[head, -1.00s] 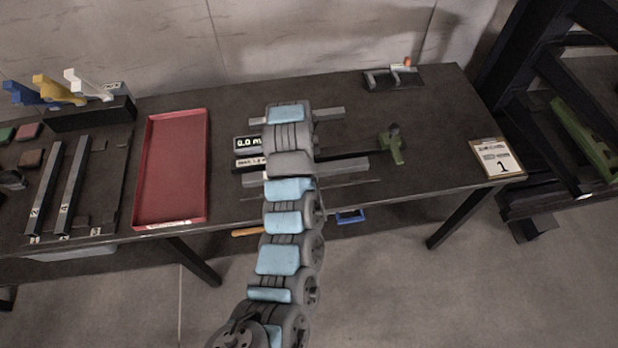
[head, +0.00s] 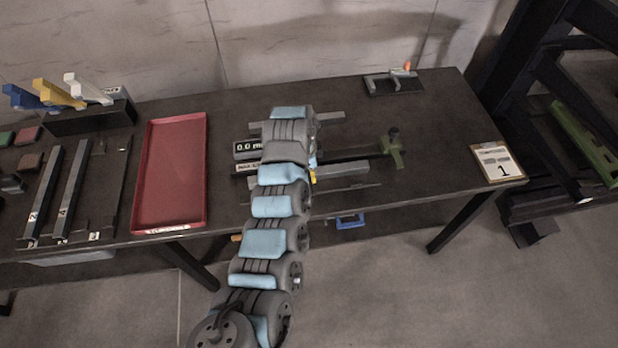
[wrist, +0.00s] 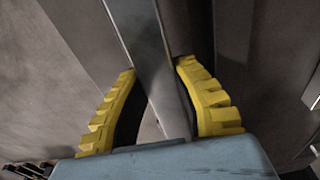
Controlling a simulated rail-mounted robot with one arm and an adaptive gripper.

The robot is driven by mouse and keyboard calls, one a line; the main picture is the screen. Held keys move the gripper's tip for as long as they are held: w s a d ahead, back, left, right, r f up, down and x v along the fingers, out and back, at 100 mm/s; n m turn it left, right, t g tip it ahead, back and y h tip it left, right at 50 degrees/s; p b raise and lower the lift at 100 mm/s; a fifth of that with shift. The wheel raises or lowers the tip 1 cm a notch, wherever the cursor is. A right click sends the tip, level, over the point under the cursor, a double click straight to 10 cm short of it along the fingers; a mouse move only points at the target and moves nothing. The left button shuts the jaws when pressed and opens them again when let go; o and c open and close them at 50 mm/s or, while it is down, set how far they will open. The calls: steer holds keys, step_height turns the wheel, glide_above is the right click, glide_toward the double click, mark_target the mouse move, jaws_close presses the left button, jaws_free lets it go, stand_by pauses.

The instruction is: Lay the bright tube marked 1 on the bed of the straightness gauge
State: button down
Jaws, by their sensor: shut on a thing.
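In the wrist view, the yellow fingers of my gripper (wrist: 160,95) are shut on a bright metal tube (wrist: 144,40), which runs lengthwise between them. No number shows on it. In the head view, my arm hides nearly all of the gripper and the tube; a bit of yellow finger (head: 313,177) shows beside the wrist. I cannot tell whether the tube touches the bed.
A red tray (head: 170,205) lies left of the gauge. Further left lie tubes marked 2 (head: 43,195) and 4 (head: 71,190). A clipboard (head: 497,162) marked 1 lies at the table's right end. A small dark fixture (head: 393,82) stands at the back. The right part of the table is mostly clear.

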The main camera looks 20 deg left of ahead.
steer(key=shift+f, duration=1.4)
steer(key=shift+f, duration=0.15)
steer(key=c, duration=1)
jaws_free()
steer(key=shift+o, duration=0.2)
